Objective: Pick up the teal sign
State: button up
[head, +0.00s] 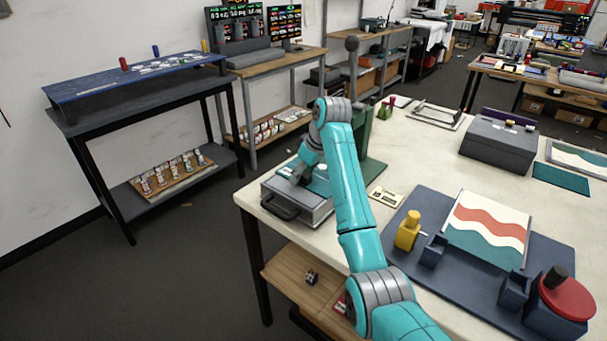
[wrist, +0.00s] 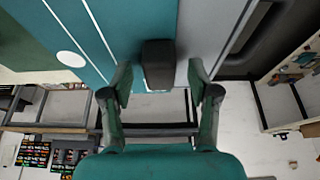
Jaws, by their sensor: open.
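A teal panel with white lines and a white dot, which looks like the teal sign (wrist: 85,40), fills the upper left of the wrist view. In the head view a bit of teal (head: 321,186) shows on top of a grey case, mostly hidden by my arm. My gripper (wrist: 160,82) is open, its two fingers on either side of a dark grey block (wrist: 158,65) at the teal panel's edge. I cannot tell whether the fingers touch the block. In the head view my gripper (head: 303,175) is low over the case.
The grey case (head: 300,212) has a front handle and sits at the table's left corner, beside a green post (head: 380,140). A teal sheet (head: 562,178) lies farther back.

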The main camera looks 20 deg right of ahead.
jog(key=shift+w+f, duration=0.1)
jog(key=shift+f, duration=0.15)
grip_shut()
jog(key=shift+r, duration=0.15)
